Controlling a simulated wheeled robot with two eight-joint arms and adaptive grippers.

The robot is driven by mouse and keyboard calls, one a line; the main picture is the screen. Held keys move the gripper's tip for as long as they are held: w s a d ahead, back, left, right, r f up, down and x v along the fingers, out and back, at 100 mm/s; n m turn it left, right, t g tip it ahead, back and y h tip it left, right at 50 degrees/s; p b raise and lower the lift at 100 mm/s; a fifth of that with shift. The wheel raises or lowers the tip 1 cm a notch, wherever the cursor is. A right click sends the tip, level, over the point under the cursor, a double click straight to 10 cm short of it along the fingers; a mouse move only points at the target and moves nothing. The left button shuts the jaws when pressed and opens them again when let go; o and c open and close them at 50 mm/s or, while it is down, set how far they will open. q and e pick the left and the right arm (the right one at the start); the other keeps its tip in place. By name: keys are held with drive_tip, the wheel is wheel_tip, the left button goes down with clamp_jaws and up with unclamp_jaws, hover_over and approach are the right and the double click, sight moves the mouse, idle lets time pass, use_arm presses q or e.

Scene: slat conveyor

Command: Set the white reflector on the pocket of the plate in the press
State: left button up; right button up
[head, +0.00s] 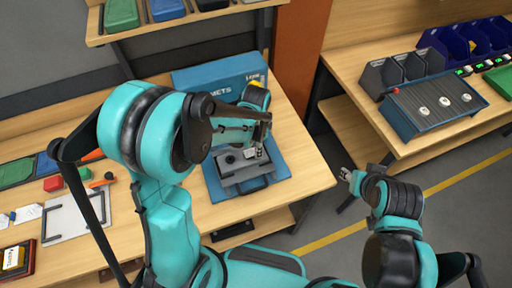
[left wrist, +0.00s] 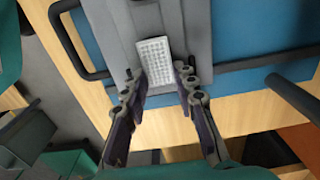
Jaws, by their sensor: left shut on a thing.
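The white reflector (left wrist: 154,60) is a small pale rectangle with a dotted face, between and just beyond my left fingertips in the left wrist view. My left gripper (left wrist: 163,78) is shut on it, and it also shows in the head view (head: 256,155) over the right part of the press. The press (head: 277,166) has a blue base and a black bar handle. A grey plate (head: 240,177) lies in it, and it also shows behind the reflector in the left wrist view (left wrist: 190,22). I cannot make out the pocket. My right gripper (head: 348,177) hangs clear of the benches, its fingers too small to judge.
A blue box (head: 219,73) stands behind the press. Red and green blocks, an orange-handled tool and a white framed board (head: 75,219) lie on the left bench. An orange post (head: 297,50) rises behind.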

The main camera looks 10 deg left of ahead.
idle(0.3)
use_arm(q)
drive_tip(key=o, duration=0.9)
drive_tip(key=shift+r, duration=0.1)
wheel_tip(320, 180, up, 12)
drive_tip(key=s+a+f+n+t+b, duration=0.6)
drive_tip(key=s+f+n+t+b, duration=0.1)
drive_tip(key=s+n+b, duration=0.3)
drive_tip(key=shift+s+f+n, duration=0.25)
drive_tip(key=shift+s+n, duration=0.35)
